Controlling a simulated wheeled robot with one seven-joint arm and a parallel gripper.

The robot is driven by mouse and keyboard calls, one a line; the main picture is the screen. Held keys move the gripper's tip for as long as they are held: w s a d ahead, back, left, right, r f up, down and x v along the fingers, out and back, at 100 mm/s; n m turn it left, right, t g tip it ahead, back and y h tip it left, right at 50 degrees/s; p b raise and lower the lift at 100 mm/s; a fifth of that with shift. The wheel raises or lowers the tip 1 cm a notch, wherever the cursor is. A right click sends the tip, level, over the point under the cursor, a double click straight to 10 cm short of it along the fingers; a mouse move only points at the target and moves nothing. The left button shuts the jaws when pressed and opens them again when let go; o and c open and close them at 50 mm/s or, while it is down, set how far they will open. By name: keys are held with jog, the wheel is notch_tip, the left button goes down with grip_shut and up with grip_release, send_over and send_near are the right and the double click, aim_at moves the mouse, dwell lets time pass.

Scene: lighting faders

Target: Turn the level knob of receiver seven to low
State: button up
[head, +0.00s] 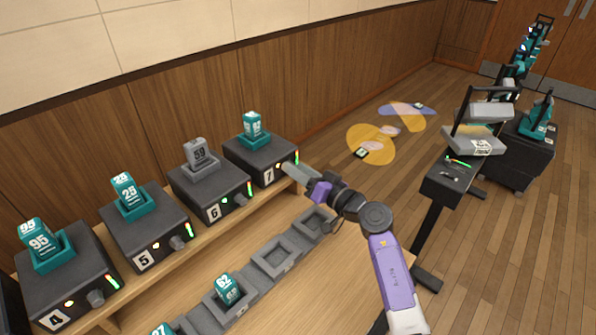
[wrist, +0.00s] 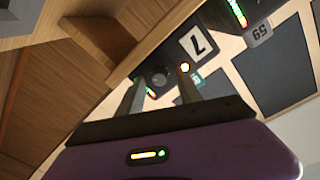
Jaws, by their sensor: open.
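Receiver seven (head: 250,153) is a dark box with a "7" label, at the far end of the shelf row in the head view. A teal pack numbered 82 or similar stands in its top. In the wrist view its "7" label (wrist: 196,43) and dark round level knob (wrist: 160,77) show, with a lit orange lamp beside the knob. My gripper (head: 290,169) is open in front of this receiver's face and hides most of the knob in the head view. In the wrist view its two fingers lie either side of the knob; contact cannot be told.
Receivers six (head: 205,185), five (head: 140,228) and four (head: 62,280) stand in a row to the left. A line of grey trays (head: 275,258) runs along the shelf's front, some holding teal packs. A wood-panelled wall stands behind. Carts and a stand are at right.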

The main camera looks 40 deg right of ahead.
grip_shut()
jog(key=shift+r+p, duration=0.1)
jog(key=shift+p, duration=0.65)
